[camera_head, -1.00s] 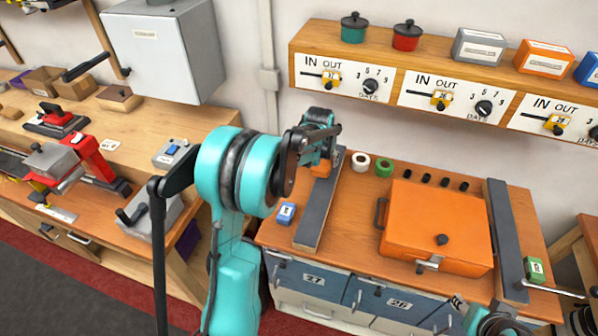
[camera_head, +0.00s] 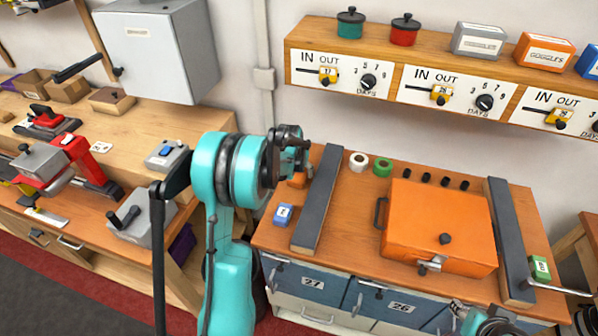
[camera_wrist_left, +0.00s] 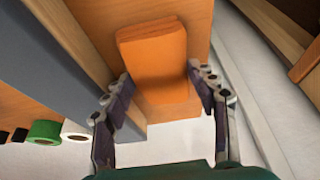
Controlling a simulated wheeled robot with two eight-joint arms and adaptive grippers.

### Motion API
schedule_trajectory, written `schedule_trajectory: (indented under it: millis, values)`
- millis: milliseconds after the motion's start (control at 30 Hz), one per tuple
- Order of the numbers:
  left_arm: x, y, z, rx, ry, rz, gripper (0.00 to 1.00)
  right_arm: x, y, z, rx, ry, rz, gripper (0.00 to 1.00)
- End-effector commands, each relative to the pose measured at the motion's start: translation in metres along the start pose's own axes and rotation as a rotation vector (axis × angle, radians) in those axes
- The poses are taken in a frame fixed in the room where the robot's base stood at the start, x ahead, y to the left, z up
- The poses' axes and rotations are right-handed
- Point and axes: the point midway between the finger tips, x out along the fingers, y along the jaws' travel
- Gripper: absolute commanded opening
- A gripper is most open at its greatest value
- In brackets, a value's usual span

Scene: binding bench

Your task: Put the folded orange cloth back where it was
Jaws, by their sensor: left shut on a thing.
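The folded orange cloth (camera_head: 297,181) shows as a small orange patch under my left gripper (camera_head: 298,160), at the left back of the bench with the orange box. Most of it is hidden by my arm in the head view. In the left wrist view the cloth (camera_wrist_left: 152,52) is a rounded orange block between the two fingers of my left gripper (camera_wrist_left: 163,95), which is shut on it. It is beside the long dark grey bar (camera_head: 316,200), over or on the bare wood left of it. I cannot tell whether it touches the wood.
A blue labelled block (camera_head: 283,214) lies in front of the cloth. A white roll (camera_head: 359,160) and a green roll (camera_head: 383,168) stand right of the bar. A large orange box (camera_head: 437,225) fills the bench's middle. A wooden shelf (camera_head: 440,58) hangs above.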

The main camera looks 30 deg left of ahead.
Motion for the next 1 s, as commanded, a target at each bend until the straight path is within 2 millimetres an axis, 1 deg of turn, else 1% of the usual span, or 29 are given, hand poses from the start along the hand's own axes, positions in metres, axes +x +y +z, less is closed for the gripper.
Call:
schedule_trajectory:
  millis: [133, 167, 200, 467, 567, 667, 1000]
  values:
    - [0.004, 0.0, 0.002, 0.0, 0.0, 0.0, 0.29, 0.003, 0.0, 0.002, 0.0, 0.0, 0.0, 0.4]
    - [0.003, 0.0, 0.001, 0.0, 0.0, 0.0, 0.63, 0.003, 0.0, 0.002, 0.0, 0.0, 0.0, 0.4]
    - [0.003, 0.0, 0.001, 0.0, 0.0, 0.0, 0.66, 0.002, 0.0, 0.002, 0.0, 0.0, 0.0, 0.4]
    - [0.002, 0.0, 0.001, 0.0, 0.0, 0.0, 0.66, 0.002, 0.0, 0.001, 0.0, 0.0, 0.0, 0.4]
    - [-0.002, 0.0, -0.001, 0.0, 0.0, 0.0, 0.66, -0.001, 0.0, -0.001, 0.0, 0.0, 0.0, 0.4]
    - [-0.015, 0.0, -0.001, 0.0, 0.0, 0.0, 0.66, -0.004, 0.0, -0.003, 0.0, 0.0, 0.0, 0.4]
    - [-0.09, 0.0, -0.001, 0.0, 0.0, 0.0, 0.66, -0.022, 0.0, -0.016, 0.0, 0.0, 0.0, 0.4]
